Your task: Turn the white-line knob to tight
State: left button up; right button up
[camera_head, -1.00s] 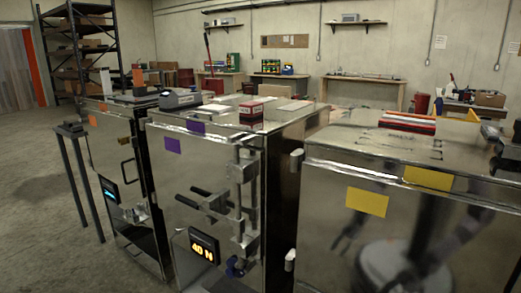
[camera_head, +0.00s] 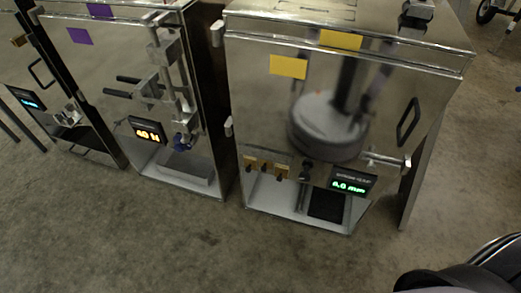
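No white line can be made out on any knob at this size. A small dark knob (camera_head: 305,172) is on the lower front of the right metal trailer (camera_head: 262,110), left of a green-lit display (camera_head: 352,183) that seems to read 0.0 mm. A silver bar handle (camera_head: 385,160) sticks out right of the dark knob. Neither of my grippers is in view.
Several brass pieces (camera_head: 265,167) sit left of the dark knob. A third trailer (camera_head: 70,140) stands at the far left. Bare concrete floor (camera_head: 240,250) lies open in front.

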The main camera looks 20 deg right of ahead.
aim_at(305, 174)
jog(key=z, duration=1.45)
